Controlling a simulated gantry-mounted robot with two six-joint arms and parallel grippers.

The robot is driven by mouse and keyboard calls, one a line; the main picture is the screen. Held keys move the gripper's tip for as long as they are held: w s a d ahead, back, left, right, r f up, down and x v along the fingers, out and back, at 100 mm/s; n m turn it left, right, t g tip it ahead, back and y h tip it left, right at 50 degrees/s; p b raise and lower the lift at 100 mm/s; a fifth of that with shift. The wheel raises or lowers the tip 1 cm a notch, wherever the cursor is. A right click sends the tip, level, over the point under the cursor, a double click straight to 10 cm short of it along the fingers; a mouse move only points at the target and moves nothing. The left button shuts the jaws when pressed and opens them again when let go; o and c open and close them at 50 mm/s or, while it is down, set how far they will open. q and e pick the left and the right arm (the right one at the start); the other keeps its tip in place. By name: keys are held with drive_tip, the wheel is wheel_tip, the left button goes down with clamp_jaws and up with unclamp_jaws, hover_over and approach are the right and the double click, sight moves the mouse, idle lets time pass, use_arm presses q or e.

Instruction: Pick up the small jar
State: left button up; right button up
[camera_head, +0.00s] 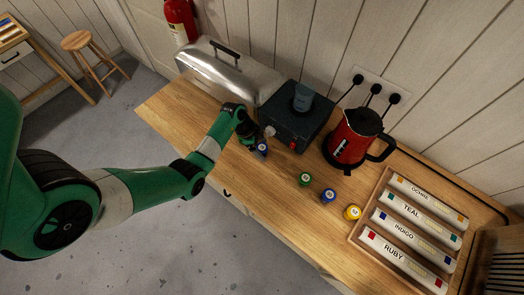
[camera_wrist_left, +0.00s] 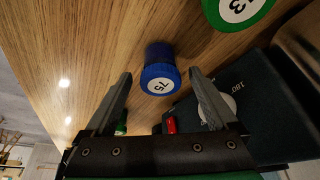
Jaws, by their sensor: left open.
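A small jar with a blue, numbered lid (camera_head: 262,149) stands on the wooden bench top in front of the black box. In the left wrist view this blue-lidded jar (camera_wrist_left: 157,78) appears between my fingertips, with a gap on either side. My left gripper (camera_head: 256,141) is open and empty beside the jar, and its fingers show apart in the left wrist view (camera_wrist_left: 160,80). Other small jars stand in a row to the right: green-lidded (camera_head: 305,180), blue-lidded (camera_head: 328,196) and yellow-lidded (camera_head: 352,212). My right gripper is not in view.
The black box (camera_head: 296,117) with a knob and red switch is close to my gripper. A silver lidded case (camera_head: 230,72) lies behind my wrist. A red kettle (camera_head: 352,138) and a wooden tray (camera_head: 358,232) of labelled tubes stand to the right.

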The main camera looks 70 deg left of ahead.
use_arm(q)
clamp_jaws()
idle(0.5)
